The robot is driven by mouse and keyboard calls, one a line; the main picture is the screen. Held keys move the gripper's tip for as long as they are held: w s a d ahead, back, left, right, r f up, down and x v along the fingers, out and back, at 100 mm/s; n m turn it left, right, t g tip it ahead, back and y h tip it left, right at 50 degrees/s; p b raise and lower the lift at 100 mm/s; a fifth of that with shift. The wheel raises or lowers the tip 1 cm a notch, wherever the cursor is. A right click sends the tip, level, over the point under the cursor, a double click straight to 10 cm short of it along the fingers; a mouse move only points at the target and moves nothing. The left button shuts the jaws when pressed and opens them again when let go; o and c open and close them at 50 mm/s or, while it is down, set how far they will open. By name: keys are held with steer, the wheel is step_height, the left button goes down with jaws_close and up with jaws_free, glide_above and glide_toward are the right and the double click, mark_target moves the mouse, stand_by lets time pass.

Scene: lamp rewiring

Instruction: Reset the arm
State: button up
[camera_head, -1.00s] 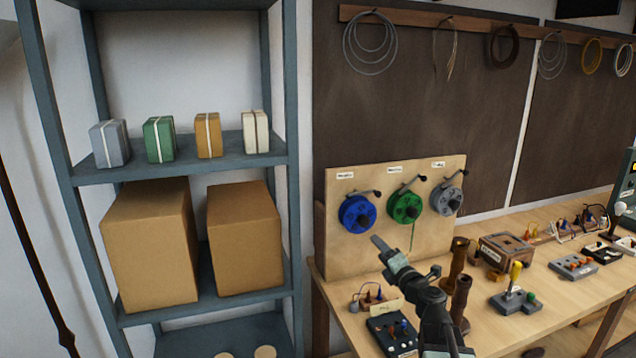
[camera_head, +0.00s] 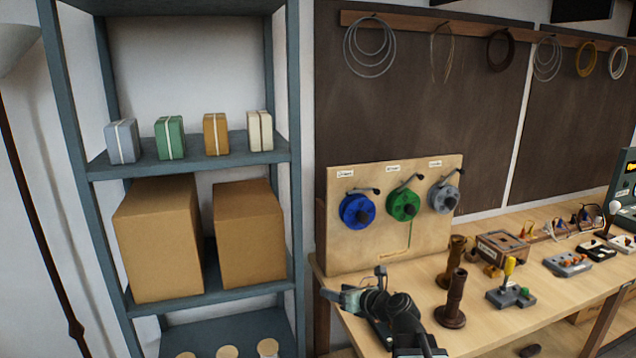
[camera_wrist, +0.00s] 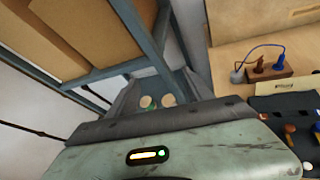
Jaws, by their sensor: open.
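My gripper (camera_head: 336,298) shows in the head view at the left front corner of the workbench, with my arm folded low behind it. It points left, toward the gap between bench and shelf, and holds nothing that I can see. Its fingers are small and partly hidden there.
The workbench (camera_head: 470,318) carries a board with blue (camera_head: 357,210), green (camera_head: 403,204) and grey spools (camera_head: 444,197), two brown posts (camera_head: 455,300) and a yellow-handled switch (camera_head: 508,275). A metal shelf (camera_head: 215,155) with cardboard boxes (camera_head: 158,240) stands left. The wrist view shows a wired block (camera_wrist: 268,68).

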steer(key=s+d+f+n+g+h, duration=0.35)
steer(key=s+f+n+g, duration=0.35)
steer(key=s+f+n, duration=0.75)
steer(key=s+d+n+g+h, duration=0.4)
steer(key=d+n, duration=0.3)
steer(key=n, duration=1)
steer(key=shift+s+d+f+h, duration=0.35)
steer(key=shift+s+h, duration=0.1)
steer(key=shift+s, duration=0.1)
